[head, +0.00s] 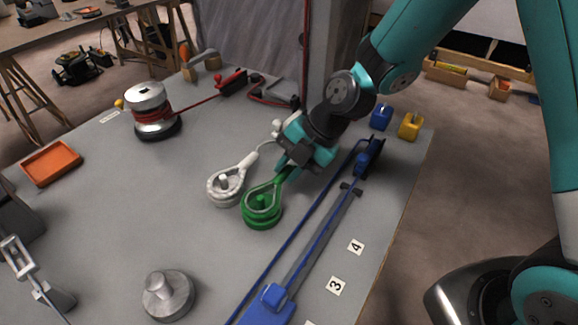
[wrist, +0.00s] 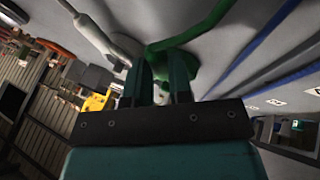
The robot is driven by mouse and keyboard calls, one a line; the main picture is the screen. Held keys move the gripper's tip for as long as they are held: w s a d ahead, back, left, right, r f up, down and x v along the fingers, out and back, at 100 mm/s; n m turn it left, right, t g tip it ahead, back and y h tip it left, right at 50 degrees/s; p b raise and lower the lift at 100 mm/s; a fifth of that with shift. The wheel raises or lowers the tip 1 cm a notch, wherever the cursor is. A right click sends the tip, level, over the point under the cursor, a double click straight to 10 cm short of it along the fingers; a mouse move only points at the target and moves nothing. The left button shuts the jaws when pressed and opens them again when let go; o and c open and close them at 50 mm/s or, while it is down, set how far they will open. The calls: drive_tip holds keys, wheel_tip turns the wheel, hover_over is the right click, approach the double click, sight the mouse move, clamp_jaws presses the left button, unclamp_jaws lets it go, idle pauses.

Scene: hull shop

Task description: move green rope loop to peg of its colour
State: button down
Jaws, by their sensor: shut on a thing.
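The green rope loop (head: 276,187) runs from my gripper (head: 287,165) down to the green peg (head: 262,218), a round green base with a short upright pin. The loop's eye lies around the pin, its gripper end higher than the rest. My gripper is shut on the neck of the loop. In the wrist view the green rope (wrist: 178,40) passes at the tips of my gripper (wrist: 160,75); the fingers hide part of it.
A white peg (head: 224,190) with a white rope loop stands close on the left. A blue track with a blue rope (head: 300,232) runs along the right. A winch (head: 150,108) and orange tray (head: 52,163) stand left; the deck between is clear.

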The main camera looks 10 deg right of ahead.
drive_tip(key=shift+f, duration=0.25)
idle(0.3)
drive_tip(key=c, duration=0.5)
unclamp_jaws()
drive_tip(key=shift+c, duration=0.2)
drive_tip(key=shift+r, duration=0.1)
drive_tip(key=shift+r+p, duration=2.3)
drive_tip(key=shift+r, duration=1.65)
